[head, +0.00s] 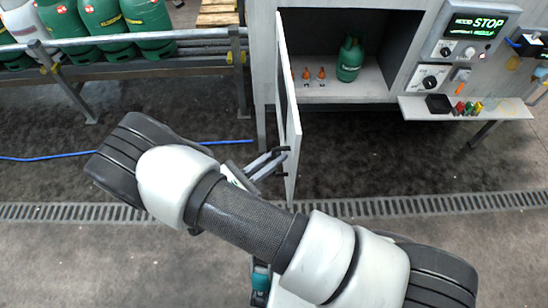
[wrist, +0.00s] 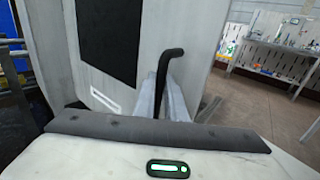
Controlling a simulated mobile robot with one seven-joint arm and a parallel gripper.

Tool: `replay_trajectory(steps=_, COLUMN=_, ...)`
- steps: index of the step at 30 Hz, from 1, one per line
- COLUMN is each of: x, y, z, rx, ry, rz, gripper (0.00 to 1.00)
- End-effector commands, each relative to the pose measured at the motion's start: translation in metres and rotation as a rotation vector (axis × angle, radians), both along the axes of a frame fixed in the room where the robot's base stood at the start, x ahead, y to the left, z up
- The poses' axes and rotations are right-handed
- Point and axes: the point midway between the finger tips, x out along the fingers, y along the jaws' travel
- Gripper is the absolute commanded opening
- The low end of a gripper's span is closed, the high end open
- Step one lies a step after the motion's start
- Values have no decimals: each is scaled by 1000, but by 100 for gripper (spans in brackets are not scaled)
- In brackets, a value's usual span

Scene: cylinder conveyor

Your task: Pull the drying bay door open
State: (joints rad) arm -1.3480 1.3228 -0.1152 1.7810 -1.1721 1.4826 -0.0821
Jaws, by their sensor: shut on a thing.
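The drying bay door (head: 289,110) stands swung out from the bay, roughly at a right angle to its front, seen almost edge-on in the head view. In the wrist view the door (wrist: 190,35) is a pale panel with a dark window. Its black bar handle (wrist: 163,75) rises between my fingers. My gripper (head: 278,160) is shut on the handle; it also shows in the wrist view (wrist: 172,92). The open drying bay (head: 372,90) holds a green cylinder (head: 349,60) and two small orange-topped fittings (head: 314,74). The lower part of the handle is hidden by my gripper.
A control panel (head: 468,30) reading STOP and a shelf (head: 500,110) with coloured parts are right of the bay. Green cylinders (head: 100,25) stand on a railed conveyor (head: 150,38) at left. A floor drain (head: 400,206) and blue hose (head: 50,158) lie on open floor.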

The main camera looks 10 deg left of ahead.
Motion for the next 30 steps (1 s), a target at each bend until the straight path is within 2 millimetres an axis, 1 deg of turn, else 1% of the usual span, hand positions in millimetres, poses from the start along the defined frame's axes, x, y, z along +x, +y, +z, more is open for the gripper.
replay_trajectory(steps=8, x=2, y=1, z=0, rx=1, ry=0, rz=4, gripper=0)
replay_trajectory(steps=9, x=2, y=1, z=0, rx=1, ry=0, rz=3, gripper=14)
replay_trajectory(steps=12, x=2, y=1, z=0, rx=1, ry=-1, rz=2, gripper=30)
replay_trajectory(steps=25, x=0, y=1, z=0, rx=1, ry=-1, rz=2, gripper=30)
replay_trajectory(steps=28, x=-4, y=5, z=0, rx=2, ry=-1, rz=3, gripper=30)
replay_trajectory(steps=30, x=-12, y=11, z=0, rx=3, ry=0, rz=5, gripper=30)
